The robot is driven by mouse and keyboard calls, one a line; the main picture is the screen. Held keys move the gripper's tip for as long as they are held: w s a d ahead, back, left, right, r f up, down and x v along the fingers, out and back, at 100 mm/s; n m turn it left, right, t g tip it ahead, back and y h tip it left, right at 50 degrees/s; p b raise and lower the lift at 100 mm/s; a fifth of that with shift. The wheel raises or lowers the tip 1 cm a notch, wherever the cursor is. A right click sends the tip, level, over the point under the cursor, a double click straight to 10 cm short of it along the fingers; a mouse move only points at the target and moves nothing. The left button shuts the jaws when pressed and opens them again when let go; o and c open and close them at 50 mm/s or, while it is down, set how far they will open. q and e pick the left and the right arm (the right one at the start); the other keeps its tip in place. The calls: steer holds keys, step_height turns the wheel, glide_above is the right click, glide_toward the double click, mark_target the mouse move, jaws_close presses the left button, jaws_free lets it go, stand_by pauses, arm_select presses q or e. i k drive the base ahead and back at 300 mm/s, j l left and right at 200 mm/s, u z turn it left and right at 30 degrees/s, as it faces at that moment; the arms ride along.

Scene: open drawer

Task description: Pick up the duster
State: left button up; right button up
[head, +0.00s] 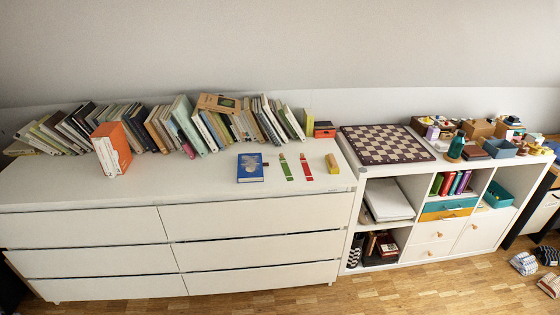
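A small yellow-tan block (332,163), which looks like a board duster, lies near the right end of the white dresser top (200,188). It is right of a red-and-white strip-shaped item (306,167) and apart from it. The duster's fine details are too small to tell. Neither of my grippers is in the head view.
A green-and-white strip (286,167) and a blue book (250,168) lie left of the duster. A red-and-black box (324,130) stands behind it. Leaning books (200,125) line the wall. A chessboard (386,144) lies on the shelf unit to the right. The dresser's front top is clear.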

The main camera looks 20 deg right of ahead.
mark_target(331, 163)
steer(key=i+l+u, duration=0.1)
steer(key=l+u, duration=0.6)
steer(key=u, duration=0.25)
steer(key=l+u, duration=0.25)
steer(key=l, duration=0.2)
steer(key=k+l+u, duration=0.1)
steer(key=l+u, duration=0.15)
steer(key=l, duration=0.2)
steer(key=k+l+u, duration=0.1)
steer(key=l, duration=0.2)
steer(key=l+u, duration=0.1)
steer(key=l, duration=0.2)
steer(key=k+l+u, duration=0.1)
steer(key=k+l, duration=0.15)
steer(key=l, duration=0.25)
steer(key=k+l, duration=0.15)
steer(key=l, duration=0.25)
steer(key=k+l+u, duration=0.1)
steer(key=l, duration=0.25)
steer(key=k+l, duration=0.2)
steer(key=l, duration=0.2)
steer(key=k+l, duration=0.15)
steer(key=l, duration=0.25)
